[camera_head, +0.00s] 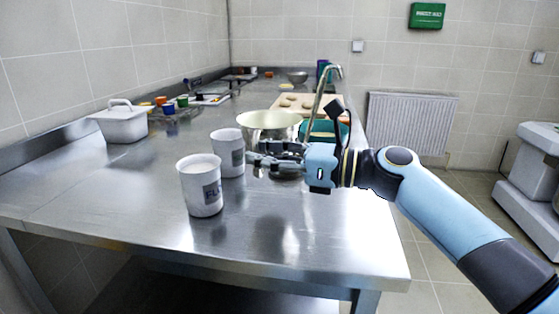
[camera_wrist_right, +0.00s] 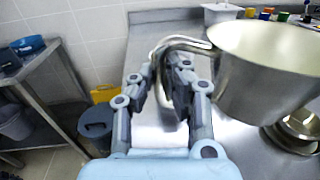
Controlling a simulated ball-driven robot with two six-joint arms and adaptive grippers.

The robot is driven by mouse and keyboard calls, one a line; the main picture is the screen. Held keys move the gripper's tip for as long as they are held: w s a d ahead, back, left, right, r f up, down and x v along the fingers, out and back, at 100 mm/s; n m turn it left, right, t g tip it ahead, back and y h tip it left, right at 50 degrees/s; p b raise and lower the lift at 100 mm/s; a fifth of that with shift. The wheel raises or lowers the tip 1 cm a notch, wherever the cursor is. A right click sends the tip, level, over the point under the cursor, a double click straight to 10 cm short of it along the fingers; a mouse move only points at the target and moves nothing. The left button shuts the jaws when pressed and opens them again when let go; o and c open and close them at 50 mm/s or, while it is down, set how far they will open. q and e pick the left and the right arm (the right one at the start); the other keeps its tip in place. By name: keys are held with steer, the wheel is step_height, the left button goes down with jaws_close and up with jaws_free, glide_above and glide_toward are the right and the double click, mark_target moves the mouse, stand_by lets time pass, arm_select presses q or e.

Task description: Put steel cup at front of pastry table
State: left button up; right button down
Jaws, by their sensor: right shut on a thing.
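The steel cup (camera_head: 268,122) is a wide silver vessel with a cream inside, standing upright just behind my right gripper in the head view. In the right wrist view the cup (camera_wrist_right: 262,85) is large at the right, with a looped handle (camera_wrist_right: 180,42) on its left side. My right gripper (camera_head: 262,160) is shut on that handle, and its fingers (camera_wrist_right: 176,85) are on both sides of it in the wrist view. The fingers hide the lower part of the cup in the head view. I cannot tell whether its base touches the table. My left gripper is not in view.
Two white mugs (camera_head: 201,186) (camera_head: 228,153) stand left of the gripper. The steel table's (camera_head: 300,250) front area is bare. A white lidded box (camera_head: 122,124) stands at left. Behind are a tap (camera_head: 322,95), a board (camera_head: 290,103) and a green-blue container (camera_head: 322,132).

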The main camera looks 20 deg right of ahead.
step_height(320, 180, down, 6)
steer(key=shift+r+b, duration=0.1)
steer(key=shift+b, duration=0.5)
step_height(320, 180, down, 4)
steer(key=shift+r+b, duration=0.25)
steer(key=shift+b, duration=0.15)
steer(key=c, duration=1.8)
jaws_free()
steer(key=shift+f, duration=0.15)
steer(key=shift+c, duration=0.2)
steer(key=o, duration=0.4)
steer(key=shift+o, duration=0.2)
